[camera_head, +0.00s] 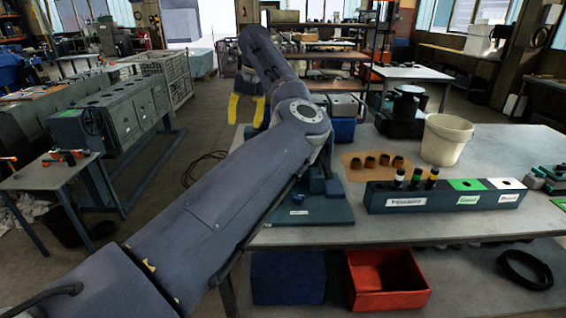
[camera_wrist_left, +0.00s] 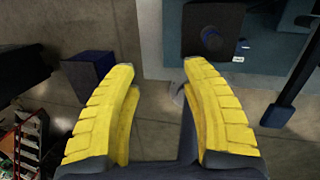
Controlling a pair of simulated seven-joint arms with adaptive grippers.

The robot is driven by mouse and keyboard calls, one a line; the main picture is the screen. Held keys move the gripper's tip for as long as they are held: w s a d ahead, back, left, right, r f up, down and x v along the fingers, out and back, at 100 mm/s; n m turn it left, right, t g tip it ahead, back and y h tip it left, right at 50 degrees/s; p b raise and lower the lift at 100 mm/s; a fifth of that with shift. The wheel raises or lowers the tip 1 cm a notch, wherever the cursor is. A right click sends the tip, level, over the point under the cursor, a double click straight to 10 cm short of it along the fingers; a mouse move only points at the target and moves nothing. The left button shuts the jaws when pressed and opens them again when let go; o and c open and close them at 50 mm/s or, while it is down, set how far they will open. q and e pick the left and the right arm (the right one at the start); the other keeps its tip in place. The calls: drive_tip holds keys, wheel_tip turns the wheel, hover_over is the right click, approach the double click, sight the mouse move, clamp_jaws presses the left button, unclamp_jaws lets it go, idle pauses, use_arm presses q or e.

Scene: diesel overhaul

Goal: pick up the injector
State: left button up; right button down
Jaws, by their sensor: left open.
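Three dark injectors stand upright in the left end of a long blue-grey rack (camera_head: 400,202) on the table. My left gripper (camera_head: 246,106) has yellow fingers and hangs beyond the table's left edge, well left of the rack. In the left wrist view the gripper (camera_wrist_left: 158,75) is open and empty, with floor between its fingers. No injector shows in that view. My right gripper is not in view.
A blue plate (camera_head: 305,216) with a fixture lies left of the rack, partly behind my left arm. Several brown rings (camera_head: 384,161) and a white bucket (camera_head: 446,138) stand behind the rack. A red bin (camera_head: 386,284) and blue bin (camera_head: 288,278) sit below the table's front edge.

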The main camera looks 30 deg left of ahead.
use_arm(q)
drive_tip(key=w+d+r+t+h, duration=0.2)
drive_tip(key=w+d+r, duration=0.1)
drive_tip(key=d, duration=0.3)
drive_tip(key=shift+m, duration=0.5)
drive_tip(key=f, duration=0.7)
drive_tip(key=w+a+f, duration=0.1)
drive_tip(key=f, duration=0.3)
drive_tip(key=shift+f, duration=0.3)
drive_tip(key=shift+w+a+f, duration=0.1)
drive_tip(key=shift+w+f, duration=0.05)
drive_tip(key=shift+f, duration=0.75)
drive_tip(key=shift+w+f, duration=0.2)
drive_tip(key=shift+f, duration=0.7)
drive_tip(key=shift+w+a+f, duration=0.1)
drive_tip(key=shift+w+f, duration=0.05)
drive_tip(key=shift+f, duration=0.75)
clamp_jaws()
